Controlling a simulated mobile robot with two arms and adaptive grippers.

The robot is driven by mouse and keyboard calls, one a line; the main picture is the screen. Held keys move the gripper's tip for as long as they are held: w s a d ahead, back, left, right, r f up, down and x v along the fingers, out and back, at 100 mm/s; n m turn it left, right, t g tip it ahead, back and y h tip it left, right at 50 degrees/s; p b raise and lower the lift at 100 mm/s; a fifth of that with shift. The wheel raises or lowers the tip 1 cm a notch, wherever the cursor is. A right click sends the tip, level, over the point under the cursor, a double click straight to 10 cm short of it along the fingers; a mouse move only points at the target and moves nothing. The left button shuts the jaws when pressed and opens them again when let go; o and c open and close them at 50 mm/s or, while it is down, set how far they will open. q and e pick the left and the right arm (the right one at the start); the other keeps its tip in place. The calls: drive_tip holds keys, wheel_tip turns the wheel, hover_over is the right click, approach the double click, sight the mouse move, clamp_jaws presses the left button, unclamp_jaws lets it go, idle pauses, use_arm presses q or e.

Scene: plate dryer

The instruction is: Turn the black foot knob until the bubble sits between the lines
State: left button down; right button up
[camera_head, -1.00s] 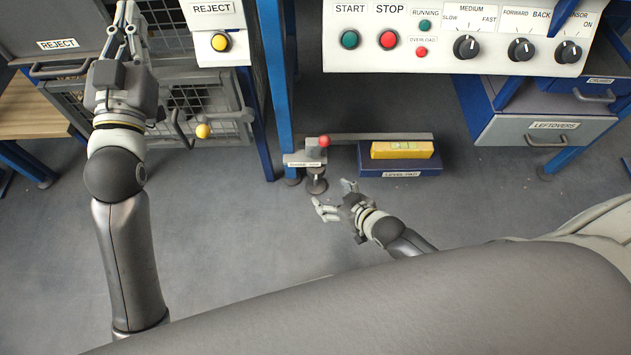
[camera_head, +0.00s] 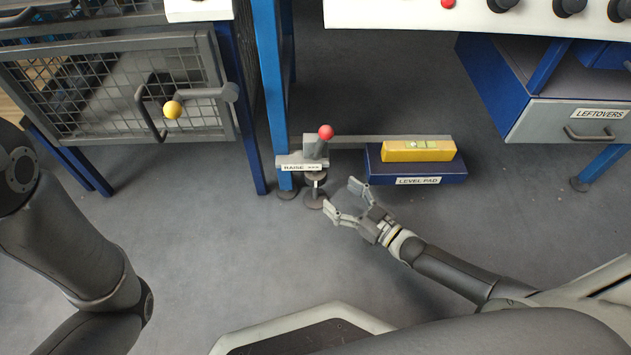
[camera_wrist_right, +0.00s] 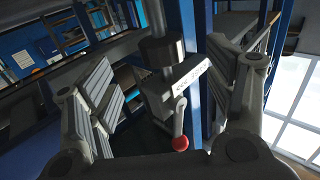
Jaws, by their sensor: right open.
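The black foot knob (camera_head: 314,179) sits on a threaded foot under the RAISE label (camera_head: 302,167), by the blue post. In the right wrist view the dark knob (camera_wrist_right: 161,50) shows between my spread fingers, apart from them. My right gripper (camera_head: 341,196) is open and empty, low over the floor just right of the foot. The yellow spirit level (camera_head: 415,151) lies on the blue level pad (camera_head: 415,173). Its greenish vial (camera_head: 421,144) is visible, but the bubble is too small to place against the lines. My left arm is at the left edge; its gripper is out of view.
A lever with a red ball (camera_head: 326,132) stands just above the knob; the ball also shows in the wrist view (camera_wrist_right: 180,143). A grey bar (camera_head: 365,139) runs behind the level. The LEFTOVERS drawer (camera_head: 565,122) is at right. Floor in front is clear.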

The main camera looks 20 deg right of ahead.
sight(315, 177)
drive_tip(key=b+x, duration=0.4)
drive_tip(key=x, duration=0.4)
drive_tip(key=shift+w+a+f+b, duration=0.2)
drive_tip(key=shift+w+b, duration=0.1)
drive_tip(key=shift+b, duration=0.05)
drive_tip(key=shift+w+a+r, duration=0.15)
drive_tip(key=shift+w+a, duration=0.1)
drive_tip(key=shift+w, duration=0.2)
